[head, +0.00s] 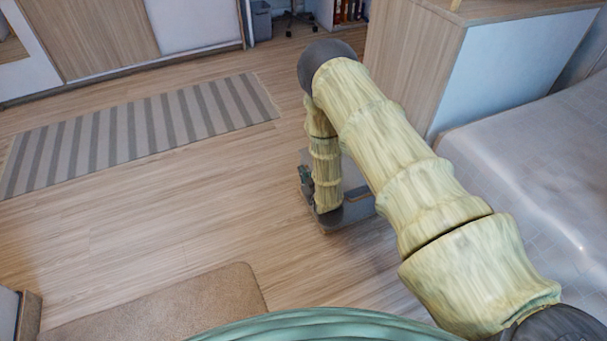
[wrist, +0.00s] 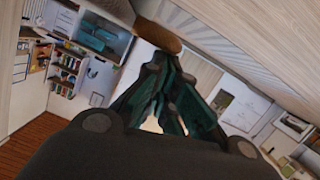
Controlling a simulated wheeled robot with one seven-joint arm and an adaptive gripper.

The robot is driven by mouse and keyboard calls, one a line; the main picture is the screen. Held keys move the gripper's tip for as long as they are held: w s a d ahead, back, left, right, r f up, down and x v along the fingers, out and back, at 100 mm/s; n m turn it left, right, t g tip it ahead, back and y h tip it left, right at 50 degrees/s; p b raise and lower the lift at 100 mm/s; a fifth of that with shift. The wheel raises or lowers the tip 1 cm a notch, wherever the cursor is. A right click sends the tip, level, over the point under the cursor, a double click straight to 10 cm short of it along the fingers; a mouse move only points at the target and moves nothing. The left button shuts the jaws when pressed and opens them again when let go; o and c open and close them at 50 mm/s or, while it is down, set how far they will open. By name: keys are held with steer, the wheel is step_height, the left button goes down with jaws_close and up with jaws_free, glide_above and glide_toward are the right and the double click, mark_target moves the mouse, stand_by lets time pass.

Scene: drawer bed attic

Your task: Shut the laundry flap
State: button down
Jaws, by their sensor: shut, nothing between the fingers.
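In the wrist view my gripper (wrist: 160,62) shows as dark teal fingers drawn together, shut and empty. A brown rounded piece (wrist: 158,36) appears just beyond the fingertips; I cannot tell what it is or whether they touch it. I cannot pick out the laundry flap with certainty in either view.
In the head view a striped rug (head: 140,135) lies on the wooden floor. A bed (head: 540,190) and a wood-and-white cabinet (head: 490,75) stand at right. A grey bin (head: 261,20) is at the back. A brown mat (head: 165,308) lies in front.

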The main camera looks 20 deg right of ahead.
steer(key=s+r+p, duration=0.5)
steer(key=s+r, duration=0.1)
steer(key=s, duration=0.3)
steer(key=shift+s+r+p, duration=0.15)
steer(key=shift+s+p, duration=0.15)
steer(key=shift+s, duration=0.1)
